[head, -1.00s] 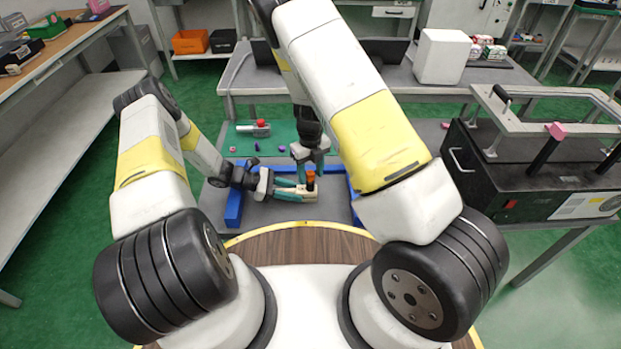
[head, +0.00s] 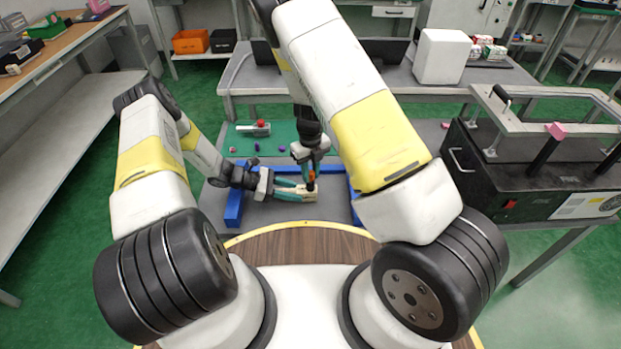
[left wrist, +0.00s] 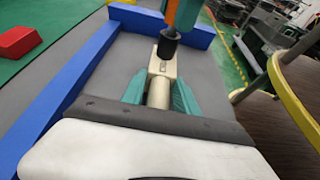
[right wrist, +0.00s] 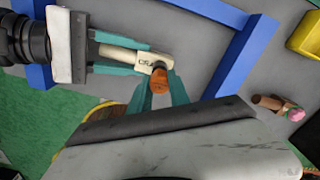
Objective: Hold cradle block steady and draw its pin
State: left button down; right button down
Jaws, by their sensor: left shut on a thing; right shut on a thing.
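The cradle block (head: 309,196) is a small cream block with a round neck, lying on the grey surface inside a blue frame. My left gripper (left wrist: 159,97) is shut on the neck of the cradle block (left wrist: 162,67). The orange pin (right wrist: 160,80), with a black lower part (left wrist: 167,46), stands upright at the block's far end. My right gripper (right wrist: 158,97) is shut on the orange head from above. Partial lettering shows on the cradle block (right wrist: 136,57) beside the pin. I cannot tell how deep the pin sits.
A blue frame (head: 234,208) borders the work area on several sides. A black case (head: 530,170) stands at right. The grey floor left of the block is clear.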

jog(key=shift+r, duration=0.75)
dwell(0.7)
jog(key=shift+r, duration=1.9)
jog(key=shift+r, duration=1)
pick_arm(q)
jog(key=c, duration=0.9)
grip_release()
jog(key=shift+o, duration=0.2)
